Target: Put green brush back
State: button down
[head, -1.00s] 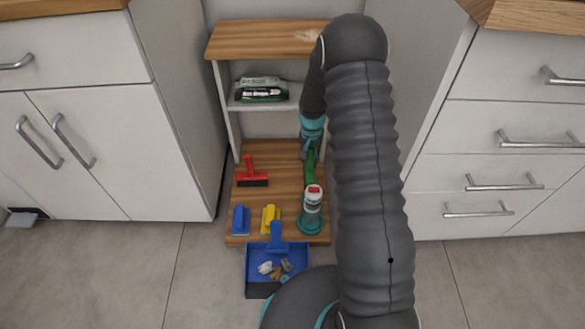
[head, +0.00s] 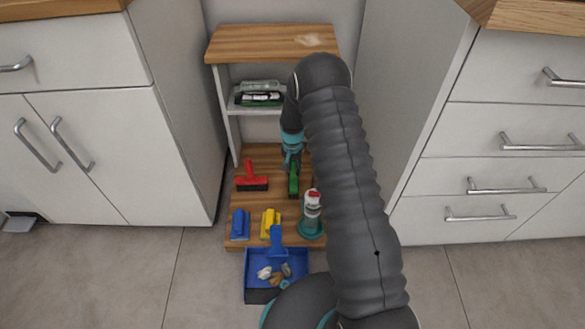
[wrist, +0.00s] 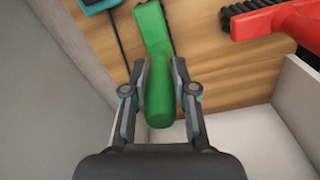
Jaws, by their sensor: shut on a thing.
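The green brush (head: 293,180) is at the lower wooden shelf, to the right of the red brush, in the head view. My gripper (head: 292,162) is shut on its handle from above and behind. In the wrist view my gripper (wrist: 159,70) has one finger on each side of the green brush (wrist: 157,95), whose dark bristles show along its far right edge. Whether the brush touches the wood or hangs just above it, I cannot tell.
A blue dustpan (head: 304,262) with debris lies in front. Packages (head: 259,94) lie on the upper shelf.

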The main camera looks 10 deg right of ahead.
jog(key=c, duration=1.4)
grip_release()
jog(key=shift+f, duration=0.15)
jog(key=o, duration=0.5)
